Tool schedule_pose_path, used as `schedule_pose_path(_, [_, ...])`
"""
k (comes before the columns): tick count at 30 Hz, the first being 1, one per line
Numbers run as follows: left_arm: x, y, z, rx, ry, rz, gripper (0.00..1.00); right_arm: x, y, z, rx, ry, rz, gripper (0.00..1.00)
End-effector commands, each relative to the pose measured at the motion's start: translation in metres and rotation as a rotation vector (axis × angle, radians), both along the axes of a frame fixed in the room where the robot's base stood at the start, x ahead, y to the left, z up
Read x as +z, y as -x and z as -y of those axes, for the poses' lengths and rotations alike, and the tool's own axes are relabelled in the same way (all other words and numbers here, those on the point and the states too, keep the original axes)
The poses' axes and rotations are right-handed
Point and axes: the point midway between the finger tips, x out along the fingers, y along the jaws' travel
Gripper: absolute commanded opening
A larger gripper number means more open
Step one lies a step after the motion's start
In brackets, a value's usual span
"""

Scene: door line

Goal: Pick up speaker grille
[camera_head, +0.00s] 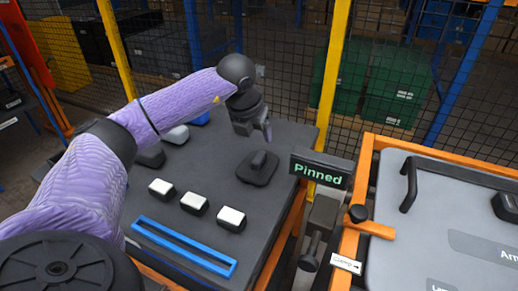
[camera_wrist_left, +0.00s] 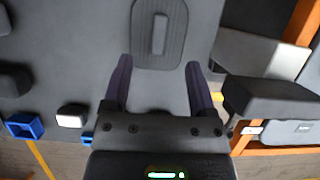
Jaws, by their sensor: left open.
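The speaker grille, which I take to be the dark rounded pad with a raised grip bar (camera_head: 257,170), lies on the dark grey table (camera_head: 200,160). It also shows at the top of the left wrist view (camera_wrist_left: 145,50), its upper end cut off by the picture edge. My left gripper (camera_head: 266,133) is above and slightly beyond it in the head view. In the left wrist view its two fingers (camera_wrist_left: 158,75) are spread apart with nothing between them, and the grille's grip bar lies ahead of the gap. My right gripper does not show.
Three white-topped blocks (camera_head: 194,203) and a blue rectangular frame (camera_head: 180,247) are on the table's near side. A sign reading "Pinned" (camera_head: 320,173) stands at the table's right edge. Right of it is an orange frame (camera_head: 367,160) holding a grey panel (camera_head: 440,220) with a black handle.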

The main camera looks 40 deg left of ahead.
Motion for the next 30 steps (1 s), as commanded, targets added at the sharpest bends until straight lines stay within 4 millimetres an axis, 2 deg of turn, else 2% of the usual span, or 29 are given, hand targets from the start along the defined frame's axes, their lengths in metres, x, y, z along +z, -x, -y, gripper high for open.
schedule_pose_path(1, [-0.013,-0.003,-0.001,0.001,0.002,-0.004,0.74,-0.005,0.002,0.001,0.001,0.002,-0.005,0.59])
schedule_pose_path(3, [-0.026,-0.008,-0.002,0.0,0.001,-0.004,0.74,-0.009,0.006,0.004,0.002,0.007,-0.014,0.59])
schedule_pose_path(7, [-0.044,-0.015,-0.005,0.001,0.002,-0.003,0.74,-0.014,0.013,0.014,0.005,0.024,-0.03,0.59])
schedule_pose_path(12, [-0.078,-0.026,-0.01,0.0,0.002,-0.004,0.74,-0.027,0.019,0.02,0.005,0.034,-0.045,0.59])
schedule_pose_path(15, [-0.087,-0.03,-0.011,0.0,0.002,-0.003,0.74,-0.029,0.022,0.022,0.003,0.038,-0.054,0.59])
schedule_pose_path(21, [-0.086,-0.031,-0.012,-0.001,0.0,-0.001,0.74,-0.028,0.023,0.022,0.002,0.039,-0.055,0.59])
schedule_pose_path(22, [-0.086,-0.031,-0.012,-0.001,0.0,-0.001,0.71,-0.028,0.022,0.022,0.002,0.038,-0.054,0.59])
schedule_pose_path(23, [-0.086,-0.031,-0.012,-0.001,0.001,-0.001,0.65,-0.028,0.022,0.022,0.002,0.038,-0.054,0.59])
schedule_pose_path(30, [-0.086,-0.03,-0.012,-0.001,0.001,-0.001,0.14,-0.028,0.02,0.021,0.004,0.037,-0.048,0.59])
